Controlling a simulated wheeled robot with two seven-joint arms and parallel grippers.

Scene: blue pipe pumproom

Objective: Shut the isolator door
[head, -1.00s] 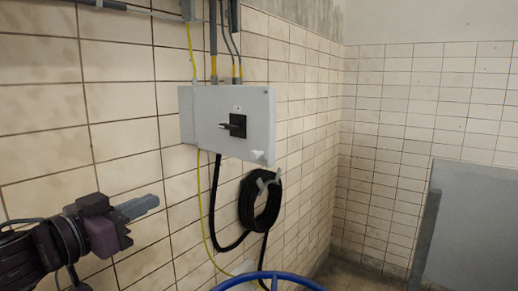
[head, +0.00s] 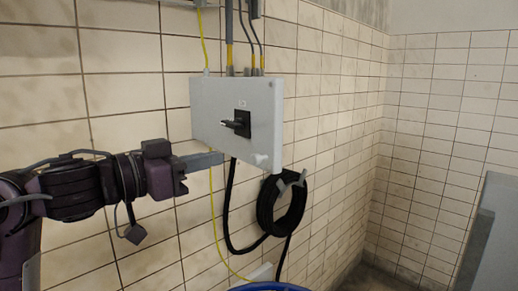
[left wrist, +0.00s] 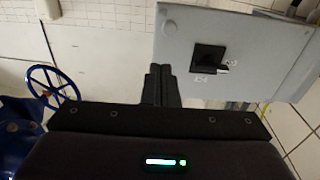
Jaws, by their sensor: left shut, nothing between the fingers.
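The isolator is a pale grey box (head: 212,104) on the tiled wall, with a black rotary handle (head: 237,123) on its front door. A small pale knob shows at the door's lower right corner. I cannot tell how far the door stands from its frame. My left gripper (head: 218,159) is shut and empty, its grey fingers pointing right, just below the box's lower left edge in the picture. In the left wrist view the shut fingers (left wrist: 161,84) are just left of the grey door (left wrist: 265,45); contact is not clear. My right gripper is not in view.
A black cable coil (head: 282,203) hangs below the box, with black and yellow cables along the wall. Conduits enter the box top. A blue handwheel (left wrist: 52,90) shows in the left wrist view. A grey panel (head: 488,235) stands at right.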

